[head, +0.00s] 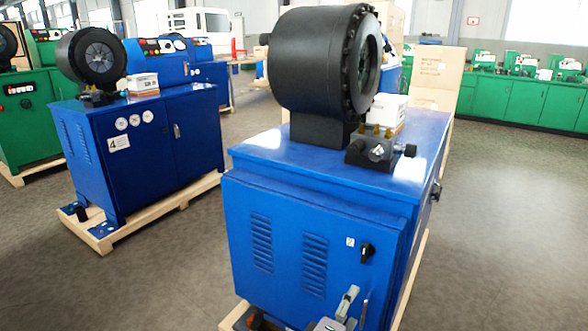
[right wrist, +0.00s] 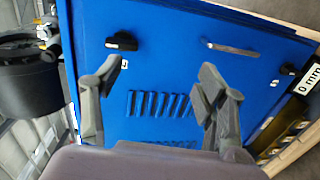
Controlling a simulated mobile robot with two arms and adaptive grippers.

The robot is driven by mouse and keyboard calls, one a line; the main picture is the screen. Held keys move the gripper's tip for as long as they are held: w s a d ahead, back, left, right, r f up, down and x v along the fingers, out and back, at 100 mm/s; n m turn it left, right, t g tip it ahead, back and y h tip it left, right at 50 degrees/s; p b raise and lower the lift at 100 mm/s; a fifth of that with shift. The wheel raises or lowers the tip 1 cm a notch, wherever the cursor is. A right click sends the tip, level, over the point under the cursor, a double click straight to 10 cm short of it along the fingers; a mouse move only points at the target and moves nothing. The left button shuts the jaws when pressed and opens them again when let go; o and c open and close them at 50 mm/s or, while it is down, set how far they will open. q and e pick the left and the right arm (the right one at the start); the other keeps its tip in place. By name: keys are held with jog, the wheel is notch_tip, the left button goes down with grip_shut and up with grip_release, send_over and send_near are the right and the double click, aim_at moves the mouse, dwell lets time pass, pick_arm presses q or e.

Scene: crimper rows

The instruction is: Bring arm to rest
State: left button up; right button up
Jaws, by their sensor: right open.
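My right gripper (head: 350,308) shows at the bottom of the head view, in front of the near blue crimper cabinet (head: 270,225). Only its grey fingers and a bit of its body show there. In the right wrist view the right gripper (right wrist: 156,88) is open, with a wide gap between its fingers and nothing between them. Behind the fingers is a blue panel (right wrist: 175,70) with vent slots, a black knob (right wrist: 122,41) and a silver handle (right wrist: 232,47). I cannot tell if the fingers touch the panel. My left gripper is not in view.
A black crimper head (head: 318,62) stands on the near cabinet, with a valve block (head: 378,150) and white box (head: 390,112) beside it. A second blue crimper (head: 140,150) stands on a pallet at left. Green cabinets (head: 520,100) line the back right. Floor at right is clear.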

jog(key=s+d+f+m+g+y, duration=0.2)
jog(key=s+d+f+g, duration=0.1)
jog(key=s+f, duration=0.55)
jog(key=s+d+f+m+g+y, duration=0.25)
jog(key=s+f+g, duration=0.2)
jog(key=f, duration=0.75)
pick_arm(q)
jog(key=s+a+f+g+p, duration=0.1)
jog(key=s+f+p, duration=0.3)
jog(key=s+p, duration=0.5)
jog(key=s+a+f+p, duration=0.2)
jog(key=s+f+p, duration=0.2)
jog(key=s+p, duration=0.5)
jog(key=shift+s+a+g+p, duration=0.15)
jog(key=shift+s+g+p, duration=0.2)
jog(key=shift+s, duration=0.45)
pick_arm(e)
jog(key=s+d+f+m+g+y, duration=0.1)
jog(key=s+f, duration=0.4)
jog(key=s, duration=0.7)
jog(key=s+d+f+m+g+y, duration=0.1)
jog(key=s+f, duration=0.3)
jog(key=s, duration=0.7)
jog(key=s+d+f+m+g+y, duration=0.1)
jog(key=s+f, duration=0.4)
jog(key=s, duration=0.7)
jog(key=shift+s+d+f+m+g+y, duration=0.35)
jog(key=shift+m+g+y, duration=0.1)
jog(key=shift+g+y, duration=0.5)
